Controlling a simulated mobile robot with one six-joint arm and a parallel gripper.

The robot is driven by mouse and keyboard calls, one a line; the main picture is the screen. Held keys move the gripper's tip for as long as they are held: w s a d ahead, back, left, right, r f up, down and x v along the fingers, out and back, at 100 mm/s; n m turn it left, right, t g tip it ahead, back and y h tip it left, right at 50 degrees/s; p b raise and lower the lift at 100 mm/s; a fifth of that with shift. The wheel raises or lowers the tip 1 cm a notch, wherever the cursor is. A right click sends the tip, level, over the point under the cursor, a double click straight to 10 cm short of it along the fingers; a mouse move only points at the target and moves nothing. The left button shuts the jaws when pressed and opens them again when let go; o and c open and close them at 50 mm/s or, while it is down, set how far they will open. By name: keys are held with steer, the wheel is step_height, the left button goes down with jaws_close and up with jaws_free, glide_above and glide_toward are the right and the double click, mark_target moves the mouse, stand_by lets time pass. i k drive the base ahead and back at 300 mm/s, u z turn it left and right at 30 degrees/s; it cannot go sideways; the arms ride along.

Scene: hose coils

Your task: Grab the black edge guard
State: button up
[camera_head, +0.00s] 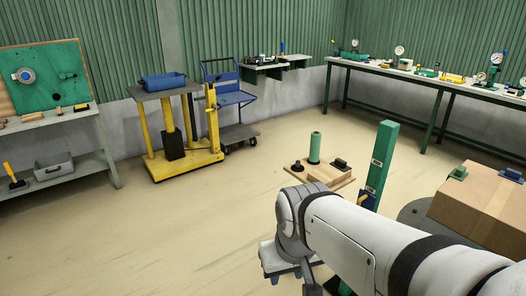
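I cannot pick out a black edge guard for certain. A small black piece (340,164) lies at the right end of a low wooden board on the floor, and it may be the one. A green guard-like piece (458,172) and a blue one (511,174) sit on the top edges of a cardboard box at the right. My white arm reaches in from the lower right and bends down at the bottom middle.
The wooden board (316,178) also carries a green roll (315,147) and a dark knob (297,167). A green post (378,165) stands beside the cardboard box (482,205). A yellow lift cart (186,158) and benches line the walls. The left floor is clear.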

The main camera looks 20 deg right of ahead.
mark_target(340, 163)
steer(key=u, duration=0.35)
steer(key=i, duration=2.4)
steer(key=z, duration=3.2)
steer(key=i, duration=0.95)
steer(key=u, duration=0.05)
